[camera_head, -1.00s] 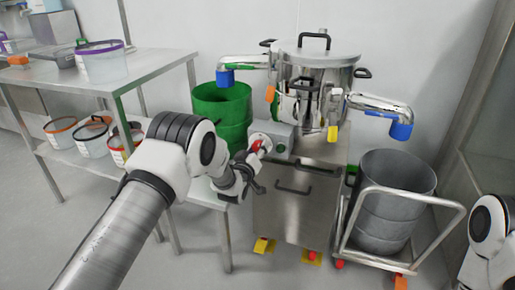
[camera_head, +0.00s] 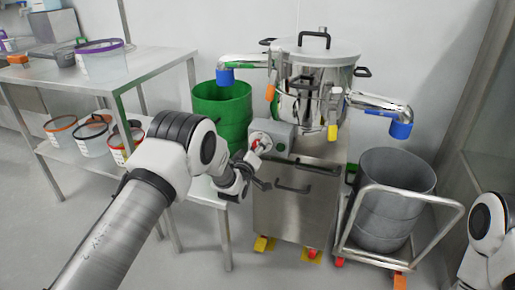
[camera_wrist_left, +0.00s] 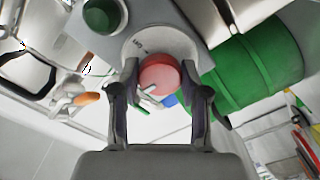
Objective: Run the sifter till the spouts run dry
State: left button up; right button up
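The steel sifter (camera_head: 316,52) stands on a steel cabinet (camera_head: 296,208) with its lid on. Its left spout (camera_head: 243,61) ends in a blue sleeve over the green drum (camera_head: 222,112). Its right spout (camera_head: 376,103) ends in a blue sleeve near the grey drum (camera_head: 386,207). No falling material is visible at either spout. A grey control box has a green button (camera_wrist_left: 101,15) and a red knob (camera_wrist_left: 158,75). My left gripper (camera_head: 257,164) is at the box; its fingers (camera_wrist_left: 163,75) stand apart on both sides of the knob, and contact is unclear. My right gripper is out of view.
A steel table (camera_head: 140,72) with tubs stands at left, with more tubs on its lower shelf. The grey drum sits in a wheeled trolley (camera_head: 428,198) at right. Orange, yellow and red casters or pedals lie near the floor. Bare floor shows in front.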

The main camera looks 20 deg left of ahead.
pick_arm(q)
jog(key=o, duration=0.3)
jog(key=shift+o, duration=0.2)
jog(key=s, duration=1.2)
jog(key=shift+a, duration=0.25)
